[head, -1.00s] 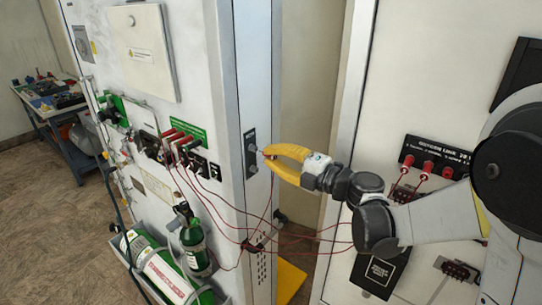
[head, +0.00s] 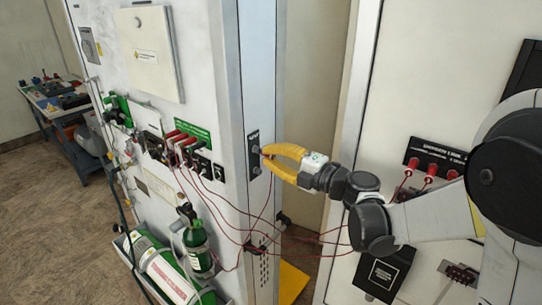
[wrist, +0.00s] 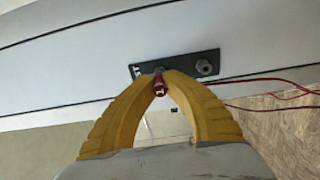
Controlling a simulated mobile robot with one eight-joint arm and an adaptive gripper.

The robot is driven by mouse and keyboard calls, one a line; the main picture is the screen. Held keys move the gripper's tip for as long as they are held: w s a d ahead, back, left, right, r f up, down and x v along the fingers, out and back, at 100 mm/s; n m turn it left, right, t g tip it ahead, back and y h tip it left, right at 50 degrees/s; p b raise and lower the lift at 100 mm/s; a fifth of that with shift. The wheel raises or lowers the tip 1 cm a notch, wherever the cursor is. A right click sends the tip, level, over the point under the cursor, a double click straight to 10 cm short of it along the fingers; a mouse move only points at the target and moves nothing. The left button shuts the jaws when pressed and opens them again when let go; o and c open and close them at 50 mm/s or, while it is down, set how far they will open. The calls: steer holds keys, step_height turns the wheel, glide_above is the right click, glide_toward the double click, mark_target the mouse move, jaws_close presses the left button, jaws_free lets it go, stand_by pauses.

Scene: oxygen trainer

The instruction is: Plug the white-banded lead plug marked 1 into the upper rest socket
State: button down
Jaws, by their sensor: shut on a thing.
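My gripper (head: 264,151) is shut on a red lead plug (wrist: 159,89) with a pale band at its near end; its number is not readable. The plug points at the dark rest plate (wrist: 138,72) on the cabinet's narrow side, which also shows in the head view (head: 249,138). The fingertips are at the plate's upper part and cover the upper socket in the wrist view. The lower socket is bare in the wrist view (wrist: 204,67) and in the head view (head: 256,170). I cannot tell whether the plug's tip is inside the upper socket.
Thin red leads (head: 225,231) hang in loops below my gripper, between the cabinet and the right panel. Several red plugs (head: 431,171) sit in the right panel. A gap lies between cabinet and right panel.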

steer(key=shift+w+a, duration=0.2)
steer(key=shift+a, duration=0.15)
steer(key=c, duration=1.5)
jaws_free()
steer(key=shift+o, duration=0.2)
steer(key=shift+d, duration=0.1)
